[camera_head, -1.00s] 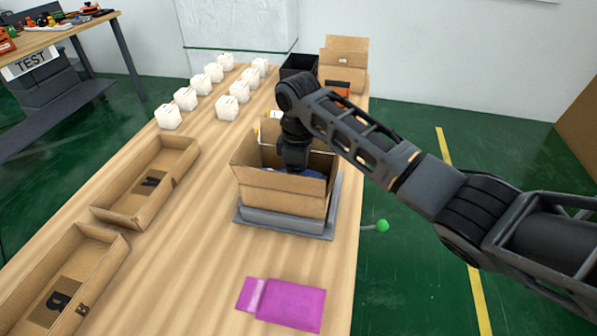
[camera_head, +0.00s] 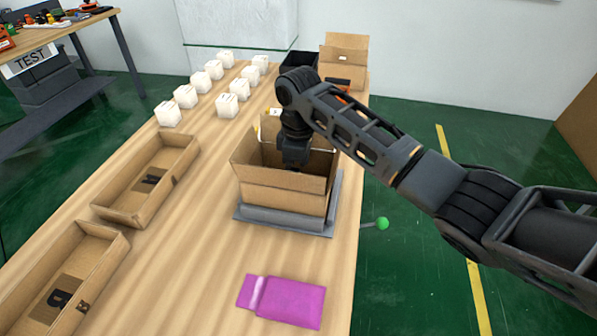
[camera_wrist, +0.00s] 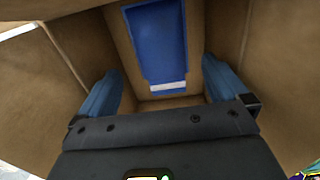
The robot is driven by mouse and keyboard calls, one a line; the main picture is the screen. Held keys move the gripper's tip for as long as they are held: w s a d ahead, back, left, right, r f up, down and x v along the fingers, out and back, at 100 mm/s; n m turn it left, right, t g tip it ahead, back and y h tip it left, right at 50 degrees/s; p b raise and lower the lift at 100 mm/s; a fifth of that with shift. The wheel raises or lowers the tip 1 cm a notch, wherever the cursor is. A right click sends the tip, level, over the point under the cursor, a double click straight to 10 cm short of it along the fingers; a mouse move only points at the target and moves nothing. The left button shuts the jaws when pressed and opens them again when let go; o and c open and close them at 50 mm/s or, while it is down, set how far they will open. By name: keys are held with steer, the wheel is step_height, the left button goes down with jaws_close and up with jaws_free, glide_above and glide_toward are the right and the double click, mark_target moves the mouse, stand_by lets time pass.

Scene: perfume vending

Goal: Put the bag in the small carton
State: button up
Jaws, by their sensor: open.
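An open brown carton (camera_head: 283,200) stands on a grey platform, its flaps up. My gripper (camera_head: 294,155) reaches down into it from above; its fingertips are hidden by the carton wall in the head view. In the wrist view my gripper (camera_wrist: 161,78) is open, with a blue finger at each side and nothing held between them. A flat blue bag (camera_wrist: 155,45) with a white strip lies inside the carton beyond the fingers, apart from them. A magenta bag (camera_head: 290,303) with a paler flap lies flat on the table in front of the carton.
Two open cardboard trays (camera_head: 120,215) (camera_head: 30,300) lie along the table's left side. Several white boxes (camera_head: 227,105) stand in rows farther back. A black bin (camera_head: 298,62) and another open carton (camera_head: 343,55) are at the far end. The table between trays and carton is clear.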

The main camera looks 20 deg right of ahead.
step_height(320, 180, up, 12)
stand_by(0.3)
steer(key=shift+f+b, duration=0.1)
steer(key=shift+b, duration=0.2)
